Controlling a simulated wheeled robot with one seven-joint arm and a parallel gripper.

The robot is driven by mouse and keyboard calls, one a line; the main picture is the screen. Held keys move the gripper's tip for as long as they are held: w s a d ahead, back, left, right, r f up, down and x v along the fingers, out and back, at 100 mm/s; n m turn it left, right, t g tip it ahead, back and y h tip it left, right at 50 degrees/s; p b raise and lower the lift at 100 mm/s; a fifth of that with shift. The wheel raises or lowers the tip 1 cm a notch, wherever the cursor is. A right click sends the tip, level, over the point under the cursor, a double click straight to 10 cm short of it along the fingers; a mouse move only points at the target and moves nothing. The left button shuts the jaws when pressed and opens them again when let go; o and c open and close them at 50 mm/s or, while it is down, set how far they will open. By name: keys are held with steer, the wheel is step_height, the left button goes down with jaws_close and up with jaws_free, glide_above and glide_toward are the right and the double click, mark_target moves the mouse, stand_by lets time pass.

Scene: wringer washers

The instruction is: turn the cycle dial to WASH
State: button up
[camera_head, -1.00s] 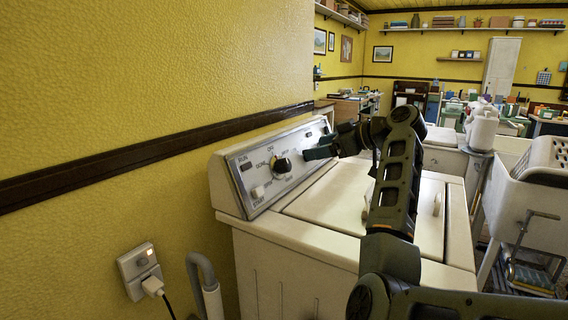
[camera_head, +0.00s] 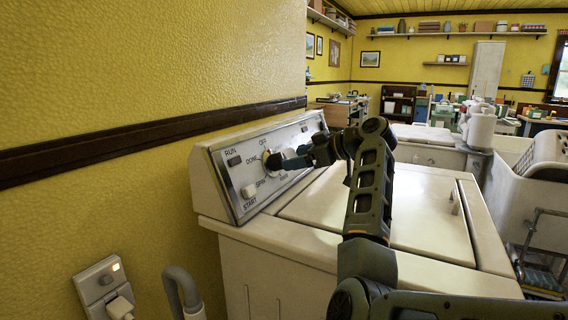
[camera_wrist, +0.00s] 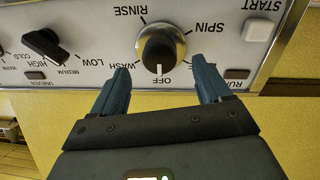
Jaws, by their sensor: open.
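The cycle dial (camera_wrist: 160,48) is a black round knob on a pale ring on the washer's control panel (camera_wrist: 90,58). In the wrist view, which shows the panel upside down, the white mark on the dial points at OFF. WASH is printed beside OFF, on its left; RINSE and SPIN are farther round. My gripper (camera_wrist: 160,65) is open, with its blue fingers apart at either side of the dial's near edge. I cannot tell whether they touch it.
The START button (camera_wrist: 258,30) is right of the dial in the wrist view, with a RUN lamp (camera_wrist: 237,74) near it. A second black knob (camera_wrist: 46,44), with LOW, MEDIUM and HIGH, is on the left. The washer's lid (camera_head: 390,205) is shut below the panel.

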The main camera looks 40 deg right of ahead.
mark_target(276, 164)
steer(key=shift+x, duration=2.5)
steer(key=c, duration=1)
steer(key=shift+c, duration=0.2)
steer(key=shift+m+p, duration=0.3)
